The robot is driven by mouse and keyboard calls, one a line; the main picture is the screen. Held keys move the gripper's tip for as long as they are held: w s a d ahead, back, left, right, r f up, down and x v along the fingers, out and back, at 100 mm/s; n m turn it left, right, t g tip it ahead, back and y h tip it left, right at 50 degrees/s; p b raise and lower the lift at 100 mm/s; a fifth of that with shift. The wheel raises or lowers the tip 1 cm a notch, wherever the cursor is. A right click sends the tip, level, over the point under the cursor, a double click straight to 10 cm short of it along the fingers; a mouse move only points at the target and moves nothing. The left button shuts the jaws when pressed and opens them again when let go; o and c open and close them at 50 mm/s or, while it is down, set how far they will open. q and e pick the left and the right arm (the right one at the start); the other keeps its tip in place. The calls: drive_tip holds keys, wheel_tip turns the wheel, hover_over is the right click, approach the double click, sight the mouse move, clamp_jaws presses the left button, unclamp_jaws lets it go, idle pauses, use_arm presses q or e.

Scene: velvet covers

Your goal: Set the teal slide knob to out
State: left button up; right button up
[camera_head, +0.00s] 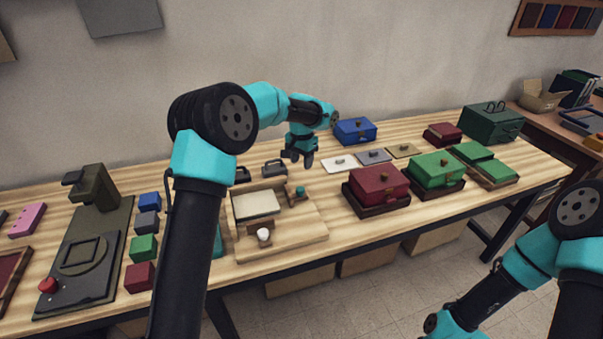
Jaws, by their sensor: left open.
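The teal slide knob (300,191) is a small upright piece at the back right of a wooden fixture (300,237) on the table. A pale pad (255,205) sits in the fixture, left of the knob. A white round knob (264,235) stands at the fixture's front. My left gripper (297,162) points down, open and apart from the knob, above it and slightly behind in the picture. My right gripper is not in view; only my right arm shows at the lower right.
A red box (378,182) and a green box (436,169) stand right of the fixture. Flat lids (373,157) and a blue box (355,130) lie behind. A dark press (92,238) and several coloured blocks (144,248) are at left. Some bare wood shows right of the fixture.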

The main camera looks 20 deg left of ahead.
use_arm(q)
wheel_tip(320, 180, up, 6)
drive_tip(key=shift+f, duration=0.2)
